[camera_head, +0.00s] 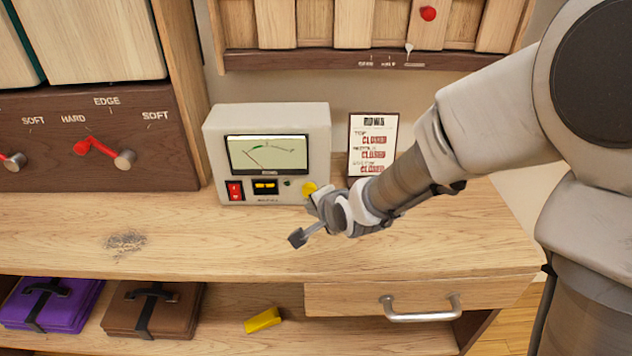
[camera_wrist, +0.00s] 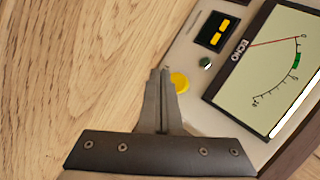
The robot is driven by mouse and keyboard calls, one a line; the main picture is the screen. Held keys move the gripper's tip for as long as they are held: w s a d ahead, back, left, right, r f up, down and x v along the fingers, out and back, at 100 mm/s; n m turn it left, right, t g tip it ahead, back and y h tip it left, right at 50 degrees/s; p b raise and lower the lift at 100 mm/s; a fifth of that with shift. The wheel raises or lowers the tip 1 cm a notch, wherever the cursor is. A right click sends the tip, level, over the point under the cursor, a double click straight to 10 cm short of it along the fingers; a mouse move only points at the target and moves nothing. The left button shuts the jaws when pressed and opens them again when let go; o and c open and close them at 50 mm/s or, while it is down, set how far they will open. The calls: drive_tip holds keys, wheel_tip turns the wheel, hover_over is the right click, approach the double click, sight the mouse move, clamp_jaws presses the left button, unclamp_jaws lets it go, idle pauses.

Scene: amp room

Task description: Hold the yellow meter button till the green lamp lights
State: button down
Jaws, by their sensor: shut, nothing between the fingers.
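The meter (camera_head: 268,118) is a pale box on the wooden counter, with a dial, a red switch and a dark yellow-marked display. Its yellow button (camera_head: 309,188) is at the lower right of its face, also in the wrist view (camera_wrist: 181,82). The small green lamp (camera_head: 287,183) beside it looks dark in the wrist view (camera_wrist: 205,63). The dial needle lies at one end of the scale, off the green band. My gripper (camera_head: 313,203) is shut and empty in front of the button. In the wrist view its fingertips (camera_wrist: 160,72) overlap the button's edge; I cannot tell whether they touch.
A printed card (camera_head: 372,145) stands right of the meter. A red-handled lever (camera_head: 100,150) is on the dark panel at left. Below are a drawer handle (camera_head: 420,308), purple and brown cases, and a yellow block (camera_head: 263,320).

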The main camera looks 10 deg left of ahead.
drive_tip(key=shift+w+a, duration=0.2)
drive_tip(key=shift+w, duration=0.7)
idle(1.4)
drive_tip(key=shift+w+a, duration=0.1)
drive_tip(key=shift+w, duration=0.3)
drive_tip(key=shift+w+a, duration=0.15)
drive_tip(key=shift+w, duration=0.4)
idle(1.9)
drive_tip(key=shift+s, duration=0.1)
idle(1.6)
drive_tip(key=shift+s+d, duration=0.25)
drive_tip(key=shift+s, duration=0.6)
drive_tip(key=shift+s+d, duration=0.2)
drive_tip(key=shift+s, duration=0.6)
drive_tip(key=shift+s+d, duration=0.2)
drive_tip(key=shift+s, duration=0.65)
drive_tip(key=shift+s+d, duration=0.2)
drive_tip(key=shift+s, duration=0.6)
